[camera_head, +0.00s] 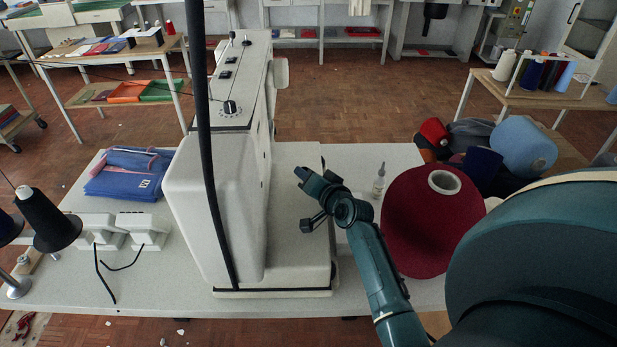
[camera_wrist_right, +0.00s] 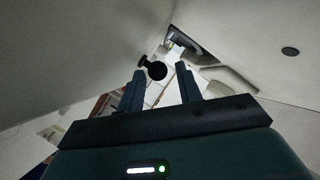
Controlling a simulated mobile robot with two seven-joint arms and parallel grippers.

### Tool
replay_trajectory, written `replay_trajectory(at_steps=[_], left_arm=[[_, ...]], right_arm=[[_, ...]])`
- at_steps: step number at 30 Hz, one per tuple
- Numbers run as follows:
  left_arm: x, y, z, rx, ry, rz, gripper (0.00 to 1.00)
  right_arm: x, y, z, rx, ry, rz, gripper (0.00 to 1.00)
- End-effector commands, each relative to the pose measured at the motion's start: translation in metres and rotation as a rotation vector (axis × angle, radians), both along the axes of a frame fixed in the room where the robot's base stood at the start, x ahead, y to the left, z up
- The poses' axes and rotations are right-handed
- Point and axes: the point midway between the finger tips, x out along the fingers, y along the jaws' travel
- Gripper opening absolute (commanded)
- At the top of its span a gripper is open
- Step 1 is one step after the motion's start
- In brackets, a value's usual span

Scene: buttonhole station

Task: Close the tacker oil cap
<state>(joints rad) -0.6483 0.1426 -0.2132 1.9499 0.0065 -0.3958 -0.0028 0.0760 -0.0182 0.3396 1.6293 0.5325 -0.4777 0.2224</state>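The tacker is the tall white machine (camera_head: 215,215) standing on the table, with a lower bed at its right. My right gripper (camera_head: 303,199) is over the bed, beside the machine's right side, with its fingers apart and nothing held. In the right wrist view, a small round black part (camera_wrist_right: 153,68) shows between the open fingers (camera_wrist_right: 160,78), apart from them or barely beside the left one. I cannot tell whether it is the oil cap. The machine's far right face is hidden. My left gripper is out of view.
A maroon thread cone (camera_head: 432,225) and a small bottle (camera_head: 379,182) stand right of the bed, close to my right arm. Folded blue cloth (camera_head: 130,174) and white stands (camera_head: 140,228) lie left of the machine. A black pole or cable (camera_head: 205,130) crosses in front.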

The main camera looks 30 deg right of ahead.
Motion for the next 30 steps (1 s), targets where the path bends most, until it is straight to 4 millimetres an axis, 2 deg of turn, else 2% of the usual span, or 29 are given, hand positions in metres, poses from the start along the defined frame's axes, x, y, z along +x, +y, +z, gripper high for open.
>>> replay_trajectory(at_steps=[8, 21, 30], left_arm=[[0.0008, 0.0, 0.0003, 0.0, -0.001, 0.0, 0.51], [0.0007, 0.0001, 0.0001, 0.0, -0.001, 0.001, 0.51], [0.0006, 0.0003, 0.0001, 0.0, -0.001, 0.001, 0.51]], right_arm=[[0.0017, -0.0001, -0.0005, -0.001, 0.0, 0.0, 0.35], [0.0015, -0.0002, -0.0005, -0.001, 0.0, 0.0, 0.01], [0.0019, -0.0003, 0.0002, 0.005, 0.006, 0.0, 0.0]])
